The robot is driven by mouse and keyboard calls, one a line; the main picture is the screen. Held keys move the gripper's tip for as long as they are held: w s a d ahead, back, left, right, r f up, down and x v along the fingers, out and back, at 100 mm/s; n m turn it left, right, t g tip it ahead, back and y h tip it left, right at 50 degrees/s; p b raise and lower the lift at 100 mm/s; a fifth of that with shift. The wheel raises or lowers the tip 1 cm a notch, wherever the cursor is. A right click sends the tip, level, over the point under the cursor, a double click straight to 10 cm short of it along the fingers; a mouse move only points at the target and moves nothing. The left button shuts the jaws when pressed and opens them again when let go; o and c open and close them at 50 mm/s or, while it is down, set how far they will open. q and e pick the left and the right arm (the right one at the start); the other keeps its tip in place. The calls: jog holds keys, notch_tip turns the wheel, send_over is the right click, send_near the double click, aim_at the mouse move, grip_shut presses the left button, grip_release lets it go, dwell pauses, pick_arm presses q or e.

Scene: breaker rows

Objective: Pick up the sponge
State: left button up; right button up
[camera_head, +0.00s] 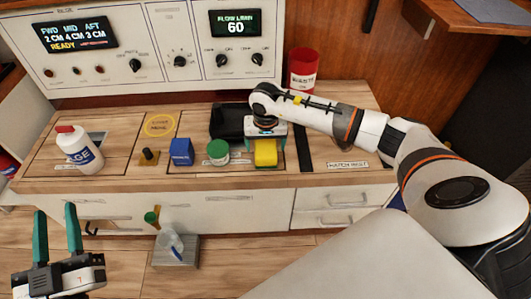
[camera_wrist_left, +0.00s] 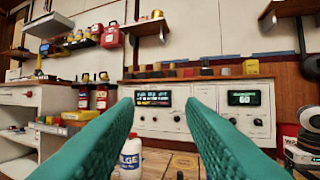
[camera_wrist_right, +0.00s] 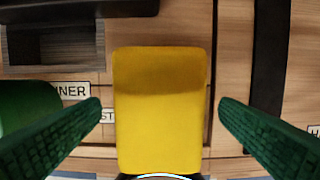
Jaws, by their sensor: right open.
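The yellow sponge (camera_head: 265,153) sits on the wooden counter, right of the middle, in the head view. It also shows in the right wrist view (camera_wrist_right: 160,115), between the two green fingers. My right gripper (camera_wrist_right: 160,103) is open above the sponge, a finger on each side with a gap to it. In the head view my right wrist hides the sponge's far part and most of the fingers. My left gripper (camera_head: 56,213) is open and empty at the lower left, in front of the counter; its fingers also show in the left wrist view (camera_wrist_left: 160,105).
A green-lidded jar (camera_head: 217,153) stands just left of the sponge, with a blue block (camera_head: 181,152) beyond it. A dark open-topped box (camera_head: 228,122) is behind. A white bottle (camera_head: 80,150) stands at left, a red can (camera_head: 302,70) at the back.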

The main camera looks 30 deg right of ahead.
aim_at(265, 146)
jog(key=shift+w+f, duration=0.1)
jog(key=shift+f, duration=0.65)
jog(key=c, duration=1.1)
pick_arm(q)
jog(key=shift+s+r+t+h, duration=0.3)
jog(key=shift+r+t+h, duration=0.15)
jog(key=shift+r, duration=0.4)
pick_arm(e)
jog(key=shift+o, duration=0.2)
jog(key=shift+r, duration=0.15)
